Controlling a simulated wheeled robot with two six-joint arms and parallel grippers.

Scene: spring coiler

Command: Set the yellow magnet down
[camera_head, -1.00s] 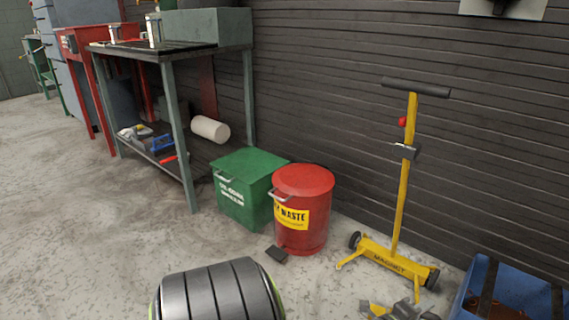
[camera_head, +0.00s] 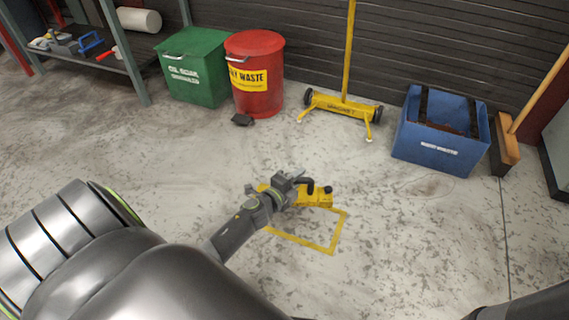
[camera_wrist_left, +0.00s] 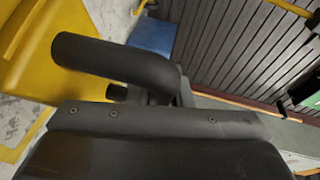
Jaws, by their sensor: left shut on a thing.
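My left gripper (camera_head: 300,187) is shut on the black handle of a small yellow magnet (camera_head: 318,197). In the left wrist view the magnet's yellow body (camera_wrist_left: 60,85) fills the upper left, with its curved black handle (camera_wrist_left: 115,56) above the dark gripper housing. The magnet shows over the far part of a yellow square outline (camera_head: 318,246) marked on the floor. I cannot tell whether its underside touches the floor. The gripper hides part of it. My right gripper is out of view; only a dark piece of arm shows at bottom right.
By the wall stand a green box (camera_head: 196,68), a red waste can (camera_head: 256,75), a yellow wheeled sweeper (camera_head: 341,104) labelled MAGNET, a blue bin (camera_head: 437,140) and a broom (camera_head: 503,155). A workbench (camera_head: 130,65) is at upper left. The floor around the outline is clear.

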